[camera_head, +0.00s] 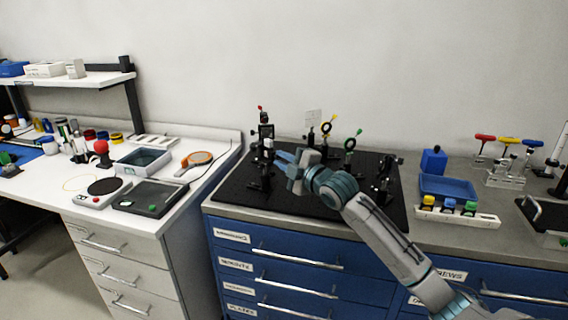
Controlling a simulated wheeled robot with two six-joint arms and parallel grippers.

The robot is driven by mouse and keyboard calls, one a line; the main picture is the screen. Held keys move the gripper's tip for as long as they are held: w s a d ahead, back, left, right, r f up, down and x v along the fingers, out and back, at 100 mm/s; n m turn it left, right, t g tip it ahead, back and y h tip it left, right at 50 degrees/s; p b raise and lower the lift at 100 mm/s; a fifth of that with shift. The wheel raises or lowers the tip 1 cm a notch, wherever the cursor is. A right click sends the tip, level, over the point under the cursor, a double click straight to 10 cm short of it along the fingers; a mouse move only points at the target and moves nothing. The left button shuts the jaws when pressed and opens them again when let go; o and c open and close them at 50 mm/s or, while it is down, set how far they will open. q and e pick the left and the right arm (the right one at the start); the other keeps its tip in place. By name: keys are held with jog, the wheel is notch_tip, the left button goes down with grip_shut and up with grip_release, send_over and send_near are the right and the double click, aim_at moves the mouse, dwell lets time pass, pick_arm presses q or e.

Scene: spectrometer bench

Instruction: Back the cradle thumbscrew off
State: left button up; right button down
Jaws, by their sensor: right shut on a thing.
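My right gripper (278,155) reaches in from the lower right over the black breadboard (300,203). Its fingers point left at a small dark post mount (266,132) with a pale part, which looks like the cradle. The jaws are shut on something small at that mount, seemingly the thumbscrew. The thumbscrew itself is too small and too covered by the fingers to make out. My left gripper is not in view.
A blue tray (448,187) sits on the right bench. A white bench (150,215) with trays stands left.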

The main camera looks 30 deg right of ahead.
jog(key=n, duration=0.3)
jog(key=shift+r, duration=0.1)
jog(key=n+b, duration=0.2)
jog(key=n, duration=0.8)
jog(key=shift+w+d+n, duration=0.1)
jog(key=shift+n, duration=0.2)
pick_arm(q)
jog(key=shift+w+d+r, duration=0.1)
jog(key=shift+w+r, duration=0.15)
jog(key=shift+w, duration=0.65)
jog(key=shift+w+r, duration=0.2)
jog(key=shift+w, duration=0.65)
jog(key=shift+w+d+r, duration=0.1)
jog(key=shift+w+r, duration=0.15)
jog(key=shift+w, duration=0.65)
pick_arm(e)
jog(key=shift+n, duration=0.6)
jog(key=c, duration=1.4)
grip_release()
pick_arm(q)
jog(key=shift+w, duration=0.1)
pick_arm(e)
jog(key=shift+f, duration=0.2)
